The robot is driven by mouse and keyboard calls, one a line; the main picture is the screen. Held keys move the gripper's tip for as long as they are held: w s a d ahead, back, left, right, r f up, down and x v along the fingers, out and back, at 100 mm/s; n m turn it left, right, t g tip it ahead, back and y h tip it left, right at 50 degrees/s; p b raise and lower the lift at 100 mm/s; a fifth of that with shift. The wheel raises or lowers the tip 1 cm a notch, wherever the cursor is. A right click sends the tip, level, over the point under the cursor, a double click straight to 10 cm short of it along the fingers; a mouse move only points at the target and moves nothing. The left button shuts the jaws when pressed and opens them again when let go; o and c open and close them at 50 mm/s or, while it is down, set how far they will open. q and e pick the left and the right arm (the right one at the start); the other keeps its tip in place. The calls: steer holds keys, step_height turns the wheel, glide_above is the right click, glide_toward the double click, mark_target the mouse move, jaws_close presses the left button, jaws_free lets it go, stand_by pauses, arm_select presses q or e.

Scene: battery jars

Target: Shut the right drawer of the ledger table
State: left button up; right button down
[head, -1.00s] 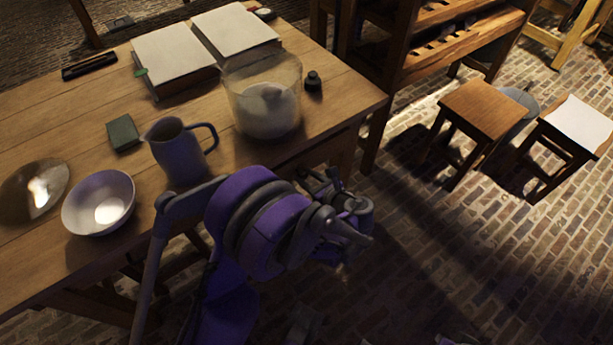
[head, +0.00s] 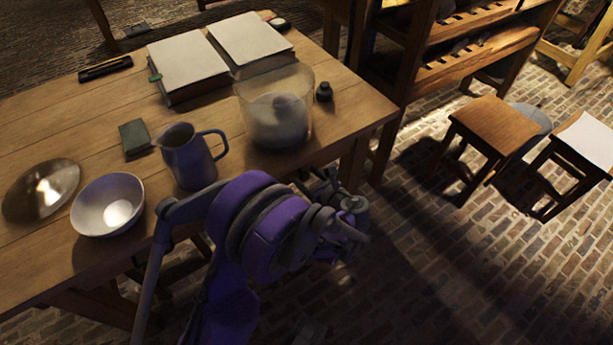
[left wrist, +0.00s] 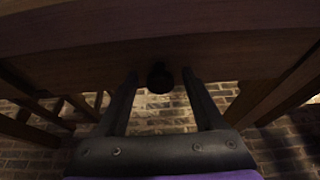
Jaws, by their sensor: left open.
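The ledger table (head: 80,115) fills the left of the head view. In the left wrist view, a dark wooden drawer front (left wrist: 95,62) lies under the table edge (left wrist: 200,18), with a round dark knob (left wrist: 160,78) at its lower middle. My left gripper (left wrist: 160,85) is open, its two fingers on either side of the knob with gaps at both sides. In the head view my left gripper (head: 325,185) is at the table's front edge, near the right corner. My arm hides the drawer there, and I cannot tell how far out it stands. My right gripper is not in view.
On the tabletop are a glass jar (head: 275,118), a pitcher (head: 188,158), a white bowl (head: 106,206), a metal dish (head: 42,190), an open ledger (head: 190,60) and a small dark bottle (head: 324,92). A wooden stool (head: 495,123) stands right; brick floor between is clear.

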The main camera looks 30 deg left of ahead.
arm_select(q)
steer(key=p+v, duration=0.2)
steer(key=v, duration=0.8)
steer(key=shift+d+r, duration=0.2)
steer(key=shift+d, duration=0.1)
